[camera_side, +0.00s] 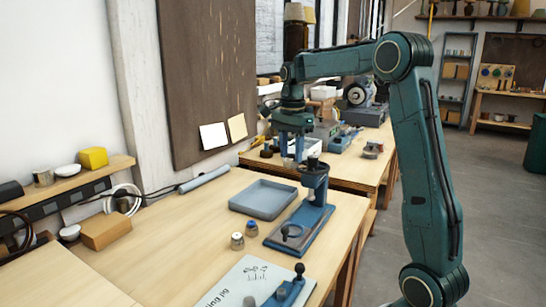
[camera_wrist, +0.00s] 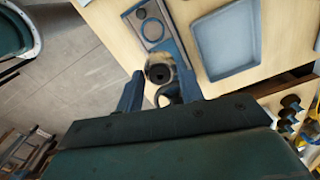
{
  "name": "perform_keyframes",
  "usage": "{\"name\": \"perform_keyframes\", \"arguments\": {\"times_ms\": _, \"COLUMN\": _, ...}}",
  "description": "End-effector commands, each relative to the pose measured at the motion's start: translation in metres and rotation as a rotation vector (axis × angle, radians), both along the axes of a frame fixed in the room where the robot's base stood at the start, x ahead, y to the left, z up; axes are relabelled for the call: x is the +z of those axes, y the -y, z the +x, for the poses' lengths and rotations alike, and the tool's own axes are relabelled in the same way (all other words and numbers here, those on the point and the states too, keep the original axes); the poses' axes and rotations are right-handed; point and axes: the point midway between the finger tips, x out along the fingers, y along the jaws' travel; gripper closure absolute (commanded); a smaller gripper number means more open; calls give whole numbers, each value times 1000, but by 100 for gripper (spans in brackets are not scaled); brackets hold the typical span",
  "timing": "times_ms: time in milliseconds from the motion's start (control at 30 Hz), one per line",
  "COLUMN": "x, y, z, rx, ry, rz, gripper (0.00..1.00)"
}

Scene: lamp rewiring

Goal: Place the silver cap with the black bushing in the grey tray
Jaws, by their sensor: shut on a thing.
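In the wrist view my gripper (camera_wrist: 158,84) has its two fingers on either side of a round piece with a dark centre and a paler rim, which looks like the silver cap with the black bushing (camera_wrist: 159,73). In the side view my gripper (camera_side: 293,156) points down, close to the top of the blue stand and beyond the tray; what it holds is not clear there. The grey tray (camera_side: 250,206) lies flat on the bench and looks empty. It also shows at the upper right in the wrist view (camera_wrist: 228,75).
A blue stand (camera_side: 312,215) with a dark top stands right of the tray. Two small caps (camera_side: 237,241) (camera_side: 252,228) sit on the bench in front of it. A white card and a blue jig (camera_side: 287,293) are at the front.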

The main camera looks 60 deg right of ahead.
Motion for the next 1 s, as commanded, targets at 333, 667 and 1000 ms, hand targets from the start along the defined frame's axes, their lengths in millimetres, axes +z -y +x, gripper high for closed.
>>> {"name": "perform_keyframes", "arguments": {"times_ms": 333, "x": 1, "y": 27, "z": 49, "rx": 0, "ry": 1, "rz": 0, "gripper": 88}}
{"name": "perform_keyframes", "arguments": {"times_ms": 667, "x": -5, "y": 51, "z": 94, "rx": 0, "ry": 1, "rz": 0, "gripper": 88}}
{"name": "perform_keyframes", "arguments": {"times_ms": 1000, "x": -17, "y": 69, "z": 128, "rx": 0, "ry": 0, "rz": 0, "gripper": 88}}
